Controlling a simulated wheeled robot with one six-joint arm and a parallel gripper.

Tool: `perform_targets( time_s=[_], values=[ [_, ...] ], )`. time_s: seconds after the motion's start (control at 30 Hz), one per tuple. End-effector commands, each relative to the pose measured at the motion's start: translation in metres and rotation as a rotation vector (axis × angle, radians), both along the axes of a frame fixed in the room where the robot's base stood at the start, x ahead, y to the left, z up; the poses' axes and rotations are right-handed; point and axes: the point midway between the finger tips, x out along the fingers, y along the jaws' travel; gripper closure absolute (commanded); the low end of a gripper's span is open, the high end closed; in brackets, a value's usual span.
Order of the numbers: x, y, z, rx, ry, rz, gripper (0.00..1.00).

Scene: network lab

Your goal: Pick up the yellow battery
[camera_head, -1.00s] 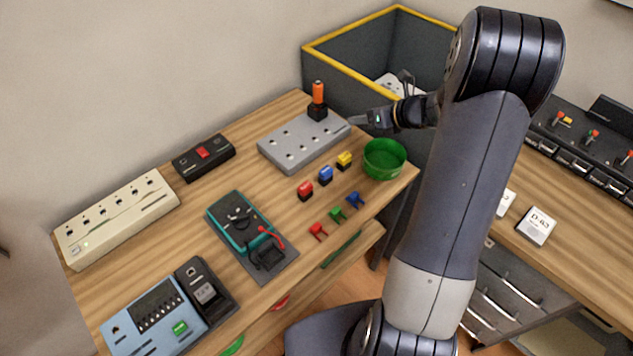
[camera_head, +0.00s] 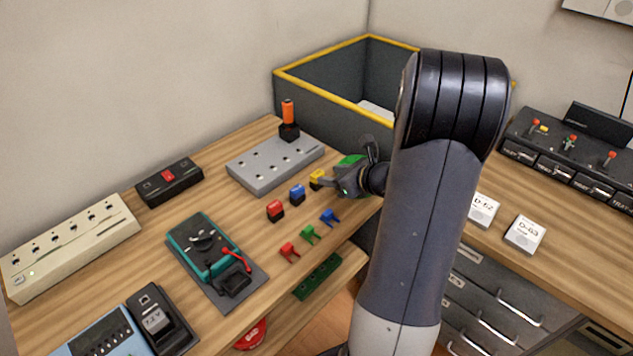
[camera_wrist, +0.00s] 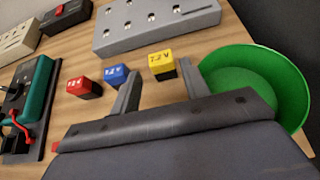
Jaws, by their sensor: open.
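The yellow battery (camera_head: 317,178) stands on the wooden workbench, at the right end of a row with a blue battery (camera_head: 297,193) and a red battery (camera_head: 275,210). My gripper (camera_wrist: 157,73) is open and empty, with one finger near the blue battery and the other near the green bowl. In the head view my gripper (camera_head: 331,184) is close to the yellow battery's right side and partly covers the bowl.
The green bowl (camera_wrist: 285,75) stands close to the right finger. A grey block with holes (camera_head: 275,163) lies behind the batteries. Small red, green and blue clips (camera_head: 310,233) lie in front. A teal multimeter (camera_head: 203,245) is at left. A grey bin with yellow rim (camera_head: 320,105) stands behind.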

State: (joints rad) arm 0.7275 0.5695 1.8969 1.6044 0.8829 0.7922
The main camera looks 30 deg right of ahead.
Motion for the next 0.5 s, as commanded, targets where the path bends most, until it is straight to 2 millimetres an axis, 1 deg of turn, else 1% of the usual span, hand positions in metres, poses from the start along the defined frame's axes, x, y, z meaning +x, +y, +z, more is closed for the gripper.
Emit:
perform_targets(
  time_s=[0.2,0.3,0.4,0.5],
  values=[
    [0.025,0.01,-0.017,0.001,0.002,0.004,0.56],
    [0.035,0.014,-0.023,0.0,0.001,0.003,0.56],
    [0.04,0.015,-0.025,0.0,0.001,0.001,0.56],
    [0.041,0.015,-0.025,-0.001,0.0,0.0,0.56]
  ],
)
